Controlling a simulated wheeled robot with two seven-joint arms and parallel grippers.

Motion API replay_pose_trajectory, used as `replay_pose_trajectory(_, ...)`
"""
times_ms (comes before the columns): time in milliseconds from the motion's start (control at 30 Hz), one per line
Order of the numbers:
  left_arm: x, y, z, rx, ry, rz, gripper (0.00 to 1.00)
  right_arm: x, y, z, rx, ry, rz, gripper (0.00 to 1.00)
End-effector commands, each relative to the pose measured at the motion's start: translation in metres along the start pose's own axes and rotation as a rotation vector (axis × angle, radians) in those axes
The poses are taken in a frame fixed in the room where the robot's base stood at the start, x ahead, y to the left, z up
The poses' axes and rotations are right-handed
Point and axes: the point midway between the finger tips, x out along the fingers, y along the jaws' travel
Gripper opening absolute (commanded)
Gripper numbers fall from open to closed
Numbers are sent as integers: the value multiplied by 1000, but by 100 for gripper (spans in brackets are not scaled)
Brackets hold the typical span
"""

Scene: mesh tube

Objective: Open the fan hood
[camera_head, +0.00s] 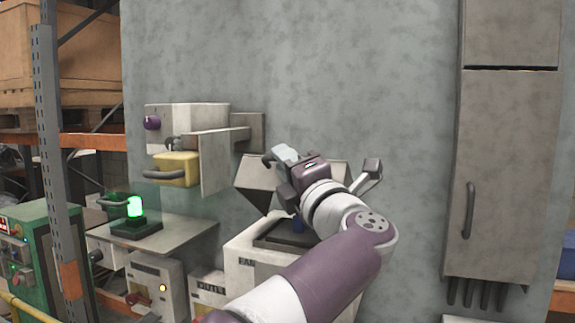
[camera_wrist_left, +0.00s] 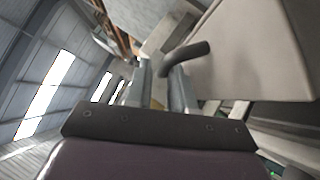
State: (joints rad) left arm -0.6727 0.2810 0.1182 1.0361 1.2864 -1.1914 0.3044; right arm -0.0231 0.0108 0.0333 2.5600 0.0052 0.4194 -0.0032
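The fan unit is a pale box (camera_head: 245,265) marked "FAN", low at the centre of the head view, with a dark top. Above it a pale angled hood panel (camera_head: 258,180) stands out from the wall, partly hidden by my left gripper. A dark curved handle (camera_head: 268,160) shows at its upper edge. My left gripper (camera_head: 284,154) is at this handle. In the left wrist view the handle (camera_wrist_left: 186,55) runs from a beige panel (camera_wrist_left: 255,50) to the gripper's fingers (camera_wrist_left: 160,88). I cannot tell whether they are closed on it. My right gripper is out of view.
A white box with a purple knob (camera_head: 152,123) and a yellow drawer (camera_head: 177,170) is on the wall to the left. A shelf holds a green lamp (camera_head: 135,207). A tall grey cabinet (camera_head: 505,170) stands right.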

Motion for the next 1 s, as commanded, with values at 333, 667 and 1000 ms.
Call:
replay_pose_trajectory(333, -41, -9, -2, -3, -5, -1, 23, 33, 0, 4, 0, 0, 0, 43)
replay_pose_trajectory(667, -118, -4, -2, -2, -2, -1, 23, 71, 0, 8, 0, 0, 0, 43)
replay_pose_trajectory(1000, -127, 1, -1, 0, 0, 0, 23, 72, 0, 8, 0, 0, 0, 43)
